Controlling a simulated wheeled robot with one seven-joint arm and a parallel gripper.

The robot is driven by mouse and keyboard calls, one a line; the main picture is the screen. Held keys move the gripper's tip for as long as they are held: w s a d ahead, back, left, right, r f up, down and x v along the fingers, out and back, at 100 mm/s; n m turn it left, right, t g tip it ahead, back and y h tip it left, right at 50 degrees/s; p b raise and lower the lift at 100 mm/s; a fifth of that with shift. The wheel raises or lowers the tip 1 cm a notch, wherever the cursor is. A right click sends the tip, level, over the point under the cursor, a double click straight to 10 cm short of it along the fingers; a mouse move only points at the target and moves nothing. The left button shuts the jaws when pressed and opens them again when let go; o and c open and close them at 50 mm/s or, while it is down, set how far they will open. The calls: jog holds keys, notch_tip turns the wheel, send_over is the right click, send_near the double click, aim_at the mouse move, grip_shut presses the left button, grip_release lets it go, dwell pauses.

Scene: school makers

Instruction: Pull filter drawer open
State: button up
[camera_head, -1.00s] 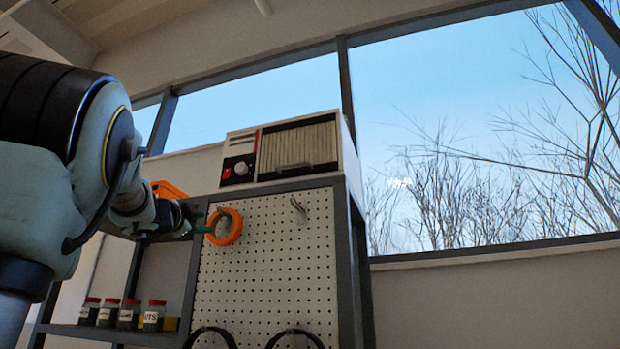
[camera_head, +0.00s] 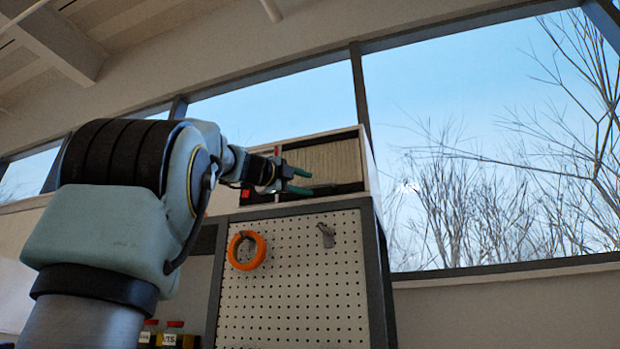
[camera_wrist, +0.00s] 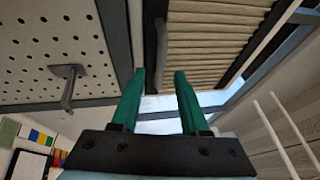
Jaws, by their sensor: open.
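The filter drawer (camera_head: 335,158) is the pleated beige front of a white box on top of a pegboard rack. Its pleats (camera_wrist: 215,50) also show in the wrist view, in a dark frame. A grey bar handle (camera_wrist: 161,48) runs along the frame there, in line with the gap between my fingertips. My gripper (camera_head: 308,182) is open in front of the drawer, with its green fingers (camera_wrist: 160,74) apart. I cannot tell whether the handle is between the fingers or still beyond them. In the head view my gripper hides part of the box's left side.
Below the box is a white pegboard (camera_head: 295,285) with an orange ring (camera_head: 246,250) and a grey hook (camera_head: 326,235). The hook (camera_wrist: 70,85) also shows in the wrist view. Jars (camera_head: 172,332) with red lids stand low at left. Windows lie behind; the right side looks clear.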

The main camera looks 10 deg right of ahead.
jog(key=shift+x, duration=1.1)
grip_shut()
dwell(0.7)
